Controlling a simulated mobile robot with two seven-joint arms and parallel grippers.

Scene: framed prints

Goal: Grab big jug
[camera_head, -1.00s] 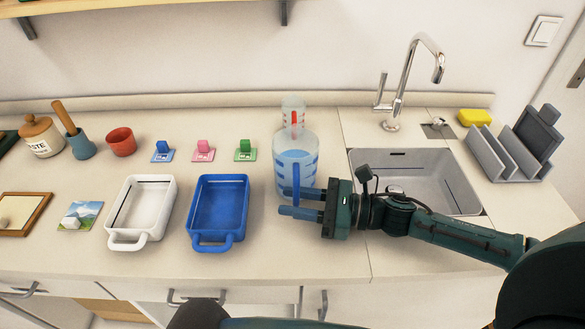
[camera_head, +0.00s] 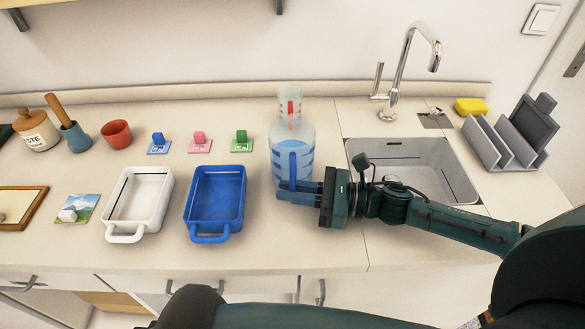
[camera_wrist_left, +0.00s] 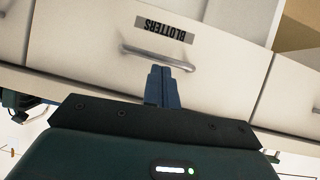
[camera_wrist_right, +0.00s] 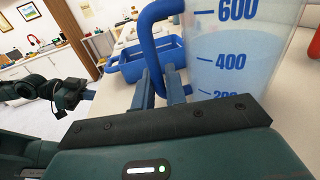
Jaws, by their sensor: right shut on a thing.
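The big jug (camera_head: 293,148) is clear with blue marks and a blue handle, and stands upright on the counter left of the sink. It fills the upper right of the right wrist view (camera_wrist_right: 240,55), with marks such as 400 and 600. My right gripper (camera_head: 285,191) comes in from the right at the jug's front, its blue fingers shut on the handle (camera_wrist_right: 150,35). A smaller clear jug (camera_head: 291,103) with a red mark stands behind it. My left gripper (camera_wrist_left: 162,85) has its fingers together, empty, before a drawer labelled BLOTTERS (camera_wrist_left: 163,28).
A blue tray (camera_head: 215,199) and a white tray (camera_head: 138,205) lie left of the jug. Small blue, pink and green stands (camera_head: 241,142) are behind them. The sink (camera_head: 415,165), tap (camera_head: 405,75) and grey rack (camera_head: 497,145) are on the right.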

